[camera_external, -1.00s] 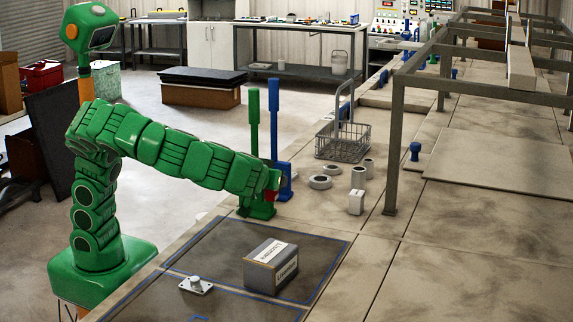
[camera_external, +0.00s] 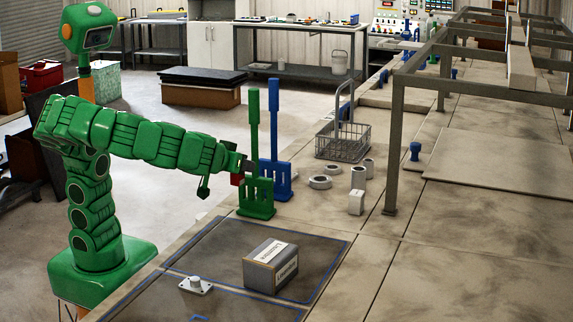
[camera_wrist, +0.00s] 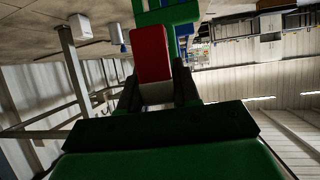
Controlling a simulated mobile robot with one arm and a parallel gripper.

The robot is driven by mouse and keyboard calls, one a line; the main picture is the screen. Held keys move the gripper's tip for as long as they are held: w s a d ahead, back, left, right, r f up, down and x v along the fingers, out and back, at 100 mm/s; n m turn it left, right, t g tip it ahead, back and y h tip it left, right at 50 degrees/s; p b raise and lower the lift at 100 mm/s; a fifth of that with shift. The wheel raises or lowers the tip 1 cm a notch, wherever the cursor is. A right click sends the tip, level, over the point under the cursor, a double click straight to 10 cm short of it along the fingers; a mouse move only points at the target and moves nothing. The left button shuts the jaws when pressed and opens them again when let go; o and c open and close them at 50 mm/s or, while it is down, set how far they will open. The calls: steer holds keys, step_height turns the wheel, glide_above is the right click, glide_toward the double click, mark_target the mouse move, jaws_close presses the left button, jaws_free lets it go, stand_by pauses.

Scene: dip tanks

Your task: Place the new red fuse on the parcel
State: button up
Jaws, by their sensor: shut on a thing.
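My gripper (camera_external: 243,168) is shut on the red fuse (camera_external: 237,179), left of the green paddle-shaped stand and above the floor beside the counter edge. In the wrist view the red fuse (camera_wrist: 150,55) stands between the two dark fingers of my gripper (camera_wrist: 158,92), with a pale part at its lower end. The parcel (camera_external: 271,267) is a grey box with white labels on the dark, blue-outlined mat in the foreground. Its visible top carries only a label. My gripper is apart from the parcel, up and to the left of it.
Green (camera_external: 256,196) and blue (camera_external: 274,181) upright stands are close to my gripper. A small white knobbed plate (camera_external: 196,285) lies left of the parcel. A wire basket (camera_external: 343,140), white rings and cylinders stand farther back. A grey frame (camera_external: 396,150) rises at right.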

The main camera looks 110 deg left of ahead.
steer(key=w+d+r+m+t+h, duration=0.2)
steer(key=d+r+m+t, duration=0.2)
steer(key=d, duration=0.4)
steer(key=w+d+r+m+t+h, duration=0.2)
steer(key=d+r+m+t, duration=0.15)
steer(key=d, duration=0.45)
glide_above(278, 251)
steer(key=s, duration=0.2)
steer(key=f, duration=0.8)
steer(key=shift+w+a+f, duration=0.1)
steer(key=shift+w+f, duration=0.15)
steer(key=shift+f, duration=0.1)
steer(key=shift+w+f, duration=0.8)
steer(key=shift+f, duration=0.1)
steer(key=shift+s+f, duration=0.1)
steer(key=shift+f, duration=1.35)
steer(key=shift+f, duration=0.1)
steer(key=o, duration=1.1)
steer(key=shift+c, duration=0.2)
